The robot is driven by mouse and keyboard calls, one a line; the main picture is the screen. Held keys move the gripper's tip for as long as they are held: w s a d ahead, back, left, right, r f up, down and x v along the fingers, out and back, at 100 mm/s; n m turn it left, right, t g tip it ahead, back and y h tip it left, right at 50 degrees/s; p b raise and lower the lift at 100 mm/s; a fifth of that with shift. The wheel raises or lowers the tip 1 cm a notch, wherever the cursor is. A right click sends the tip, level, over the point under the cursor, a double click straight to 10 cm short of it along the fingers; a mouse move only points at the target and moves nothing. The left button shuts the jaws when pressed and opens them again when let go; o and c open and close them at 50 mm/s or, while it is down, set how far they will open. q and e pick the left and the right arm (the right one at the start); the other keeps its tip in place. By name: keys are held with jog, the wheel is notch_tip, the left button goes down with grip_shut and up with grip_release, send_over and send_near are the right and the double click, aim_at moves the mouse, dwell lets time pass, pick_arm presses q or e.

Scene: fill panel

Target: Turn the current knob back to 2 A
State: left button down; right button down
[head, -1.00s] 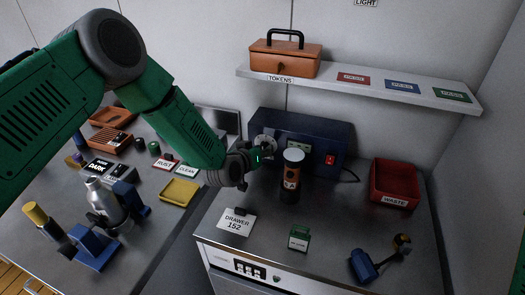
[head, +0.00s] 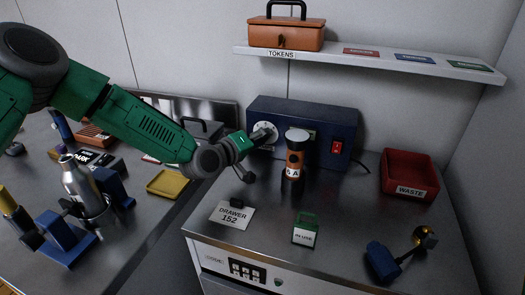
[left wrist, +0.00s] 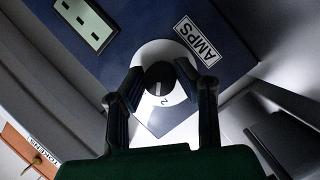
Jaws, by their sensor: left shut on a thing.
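The blue power unit (head: 340,112) stands against the back wall, with a white dial (head: 263,126) on its front left. In the left wrist view the black current knob (left wrist: 159,79) sits on the white dial plate (left wrist: 150,50), beside an AMPS label (left wrist: 198,40). A white mark on the knob points close to the printed 2 (left wrist: 164,101). My left gripper (head: 260,137) is at the dial and hides the knob in the head view. Its two fingers (left wrist: 157,84) are shut on the knob from both sides. My right gripper is not in view.
A dark cylinder with an orange band (head: 295,155) stands close right of my left gripper. A red waste bin (head: 408,178), a green IN USE tag (head: 305,229) and a DRAWER 152 card (head: 232,215) are on the bench. A shelf (head: 360,62) hangs above.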

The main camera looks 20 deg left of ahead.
pick_arm(q)
jog(key=shift+s+f+n+b, duration=0.1)
jog(key=shift+f+n+b, duration=0.25)
jog(key=shift+n+b, duration=0.45)
jog(key=c, duration=1.2)
grip_release()
jog(key=shift+a+r, duration=0.1)
jog(key=shift+a, duration=0.05)
jog(key=shift+r, duration=0.1)
